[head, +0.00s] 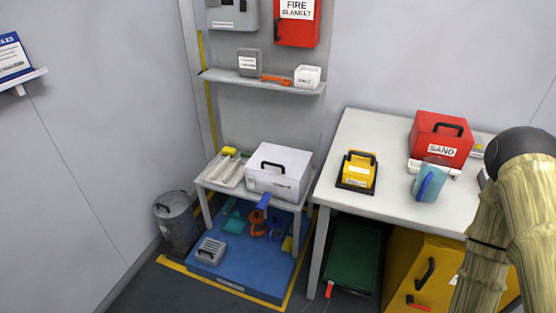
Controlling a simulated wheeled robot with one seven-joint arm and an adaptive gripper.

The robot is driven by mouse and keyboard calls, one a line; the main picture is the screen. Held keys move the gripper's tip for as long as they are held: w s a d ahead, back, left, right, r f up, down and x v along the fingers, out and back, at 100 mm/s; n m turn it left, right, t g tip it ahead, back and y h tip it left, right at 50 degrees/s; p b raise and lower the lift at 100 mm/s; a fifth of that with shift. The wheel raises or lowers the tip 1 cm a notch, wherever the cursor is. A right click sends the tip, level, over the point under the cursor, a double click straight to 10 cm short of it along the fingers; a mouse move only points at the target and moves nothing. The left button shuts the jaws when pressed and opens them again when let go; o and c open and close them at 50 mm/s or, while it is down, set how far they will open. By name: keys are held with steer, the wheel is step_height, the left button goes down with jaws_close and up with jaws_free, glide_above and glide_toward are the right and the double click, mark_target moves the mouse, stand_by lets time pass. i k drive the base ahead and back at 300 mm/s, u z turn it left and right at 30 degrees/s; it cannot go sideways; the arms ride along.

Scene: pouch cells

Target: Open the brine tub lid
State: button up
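A white box (262,184) with a black handle on its flat lid (285,160) stands on the low table at the centre. It looks like the brine tub, but its label is too small to read. The lid appears shut. My arm shows at the right edge, over the right end of the long white table and well apart from the white box. My gripper is out of view.
Narrow trays (224,170) sit left of the white box. A long table (360,128) holds a yellow box (358,170), a blue jug (427,186) and a red sand box (440,133). A grey bin (177,222) stands at left; a shelf (262,83) hangs above.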

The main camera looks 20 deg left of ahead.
mark_target(280, 161)
steer(key=u, duration=1.45)
steer(key=i, duration=0.4)
steer(key=u, duration=0.2)
